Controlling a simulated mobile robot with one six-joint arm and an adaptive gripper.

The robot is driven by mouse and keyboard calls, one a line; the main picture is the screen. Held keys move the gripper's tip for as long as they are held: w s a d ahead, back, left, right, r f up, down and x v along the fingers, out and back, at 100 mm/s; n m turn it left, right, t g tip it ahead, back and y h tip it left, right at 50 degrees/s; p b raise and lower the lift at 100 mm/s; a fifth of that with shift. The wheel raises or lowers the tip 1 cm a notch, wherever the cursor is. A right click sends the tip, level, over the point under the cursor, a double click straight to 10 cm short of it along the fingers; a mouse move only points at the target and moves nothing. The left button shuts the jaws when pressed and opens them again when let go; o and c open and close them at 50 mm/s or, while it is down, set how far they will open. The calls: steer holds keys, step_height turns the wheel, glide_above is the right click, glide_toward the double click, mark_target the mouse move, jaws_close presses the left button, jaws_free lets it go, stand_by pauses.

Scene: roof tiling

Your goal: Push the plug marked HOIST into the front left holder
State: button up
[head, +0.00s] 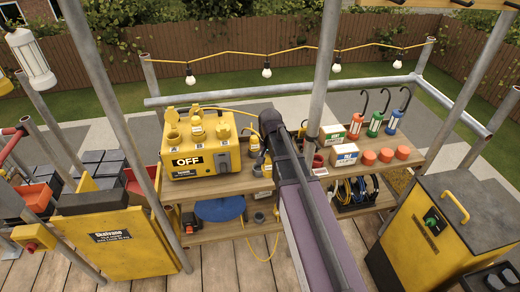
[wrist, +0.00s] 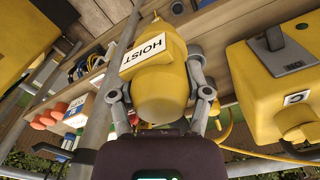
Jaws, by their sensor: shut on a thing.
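The yellow plug (wrist: 160,98) with a white HOIST label (wrist: 143,53) fills the middle of the wrist view. My gripper (wrist: 157,78) is shut on it, one grey finger on each side. In the head view my dark arm hides most of the gripper and plug. A yellow power box (head: 200,158) reading OFF stands left of my arm on the upper shelf, with several yellow fittings (head: 197,130) on top. The box also shows at the right of the wrist view (wrist: 255,85), apart from the plug. I cannot tell which fitting is the front left holder.
Orange caps (head: 386,155), small boxes (head: 344,154) and hook lamps (head: 393,120) stand on the shelf at the right. A scaffold pole (head: 325,70) rises just behind my arm. A blue disc (head: 219,208) lies on the lower shelf. Yellow cabinets flank the shelves.

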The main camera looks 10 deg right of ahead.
steer(key=w+f+b, duration=0.3)
steer(key=w, duration=0.4)
steer(key=w+f+b, duration=0.4)
steer(key=w, duration=0.4)
steer(key=shift+w+a+f, duration=0.25)
steer(key=shift+a+f, duration=0.05)
steer(key=shift+a, duration=0.1)
steer(key=shift+f+b, duration=0.2)
steer(key=shift+b, duration=0.15)
step_height(320, 180, down, 5)
steer(key=b, duration=0.5)
steer(key=shift+f, duration=0.2)
steer(key=shift+f+b, duration=0.6)
steer(key=shift+b, duration=0.2)
stand_by(0.8)
steer(key=o, duration=1)
steer(key=shift+r, duration=0.1)
step_height(320, 180, up, 11)
steer(key=p, duration=1.1)
stand_by(0.5)
